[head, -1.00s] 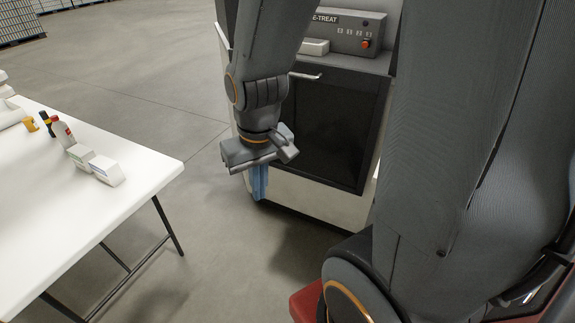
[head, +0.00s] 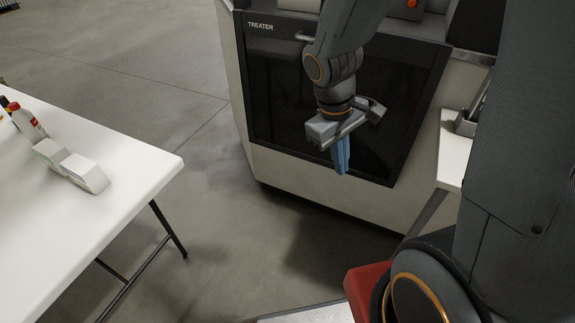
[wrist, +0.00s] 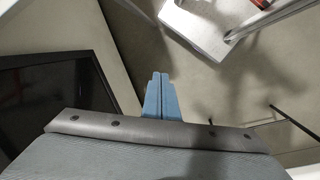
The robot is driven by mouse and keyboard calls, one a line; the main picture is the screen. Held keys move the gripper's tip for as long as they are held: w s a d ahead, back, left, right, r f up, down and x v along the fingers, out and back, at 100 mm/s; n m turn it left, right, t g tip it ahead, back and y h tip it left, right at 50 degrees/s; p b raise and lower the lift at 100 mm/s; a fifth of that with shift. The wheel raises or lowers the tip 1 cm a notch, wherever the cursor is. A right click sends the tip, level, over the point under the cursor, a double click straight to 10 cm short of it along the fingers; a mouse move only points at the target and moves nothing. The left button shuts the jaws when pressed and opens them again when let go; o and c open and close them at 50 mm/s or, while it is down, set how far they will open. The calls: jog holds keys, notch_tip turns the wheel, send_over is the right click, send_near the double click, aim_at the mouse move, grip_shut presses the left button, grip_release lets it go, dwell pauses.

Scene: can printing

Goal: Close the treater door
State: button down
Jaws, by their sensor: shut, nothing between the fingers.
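The treater (head: 330,205) is a pale cabinet with a dark glass door (head: 280,105) on its front, labelled TREATER. The door looks flush with the cabinet front, with no clear gap in view. Its handle (head: 303,37) is near the top edge, partly hidden by my arm. My gripper (head: 341,168) points down in front of the lower right part of the door. I cannot tell if it touches the door. Its blue fingers are together and empty, which also shows in the wrist view (wrist: 161,80). The dark door (wrist: 60,85) shows at the left there.
A white table (head: 130,160) with small white boxes (head: 85,172) and a bottle (head: 28,122) stands at the left. A white side table (head: 452,150) with a metal item (head: 466,124) stands right of the treater. Bare floor (head: 200,215) lies between the left table and the treater.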

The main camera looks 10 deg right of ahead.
jog(key=w+d+f+n+t+h+b, duration=0.15)
jog(key=w+f+n+h+b, duration=0.25)
jog(key=w+f+n+b, duration=0.7)
jog(key=w+d+f+n+t+h+b, duration=0.1)
jog(key=w+f+n+t+h+b, duration=0.15)
jog(key=w+f+b, duration=0.95)
jog(key=w+a+f+n+t+b, duration=0.5)
jog(key=w+f, duration=0.3)
jog(key=f, duration=0.3)
jog(key=w+a+f+n+t+b, duration=0.3)
jog(key=w+a+f+n+b, duration=0.15)
jog(key=w+a+f, duration=0.5)
jog(key=w+d+f+b, duration=0.3)
jog(key=w+d+f, duration=0.25)
jog(key=d, duration=0.25)
jog(key=shift+n, duration=0.4)
jog(key=shift+a+r, duration=0.2)
jog(key=shift+r, duration=2.4)
jog(key=shift+r, duration=0.1)
